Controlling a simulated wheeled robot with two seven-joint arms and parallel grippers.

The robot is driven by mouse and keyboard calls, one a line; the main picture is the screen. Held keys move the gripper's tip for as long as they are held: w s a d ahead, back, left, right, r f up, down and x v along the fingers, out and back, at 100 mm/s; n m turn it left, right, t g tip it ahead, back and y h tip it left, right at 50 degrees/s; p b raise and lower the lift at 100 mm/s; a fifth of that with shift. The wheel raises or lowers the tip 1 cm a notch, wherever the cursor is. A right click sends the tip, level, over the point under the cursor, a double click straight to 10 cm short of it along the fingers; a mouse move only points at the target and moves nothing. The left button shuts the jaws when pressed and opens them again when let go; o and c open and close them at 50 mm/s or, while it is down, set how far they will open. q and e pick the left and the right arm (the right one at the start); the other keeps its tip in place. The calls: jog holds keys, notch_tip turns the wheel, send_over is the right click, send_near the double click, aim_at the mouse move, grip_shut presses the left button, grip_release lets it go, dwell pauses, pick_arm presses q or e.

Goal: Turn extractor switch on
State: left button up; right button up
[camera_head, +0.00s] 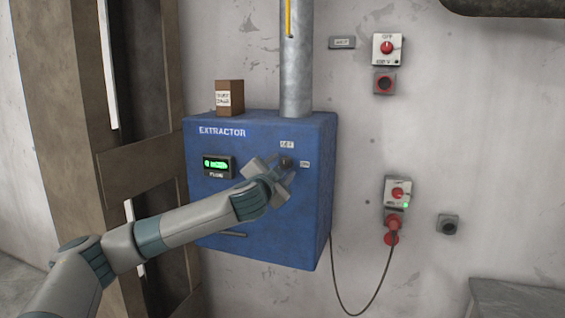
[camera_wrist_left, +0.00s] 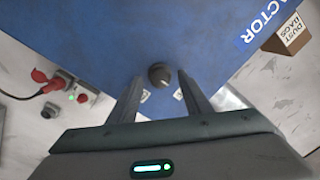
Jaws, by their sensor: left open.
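The blue extractor box (camera_head: 220,230) is fixed to the wall, with a lit green display (camera_head: 216,166) on its front. Its dark round extractor switch (camera_head: 286,162) has an OFF label above it and an ON label to its right. Which way the knob points is too small to tell. My left gripper (camera_head: 272,170) is at the box front, right by the switch. In the left wrist view the gripper (camera_wrist_left: 160,80) is open, and the dark switch knob (camera_wrist_left: 158,74) shows between its fingertips, with no clear contact. My right gripper is not in view.
A cardboard dust bags box (camera_head: 230,98) and a metal duct (camera_head: 297,60) are on top of the extractor. To the right are a wall switch (camera_head: 388,48), a socket with a red plug (camera_head: 393,228) and its hanging cable (camera_head: 375,290). A wooden frame (camera_head: 120,165) stands left.

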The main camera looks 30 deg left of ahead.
pick_arm(q)
jog(key=shift+w+a, duration=0.2)
jog(key=shift+w, duration=0.5)
jog(key=c, duration=1)
jog(key=shift+c, duration=0.2)
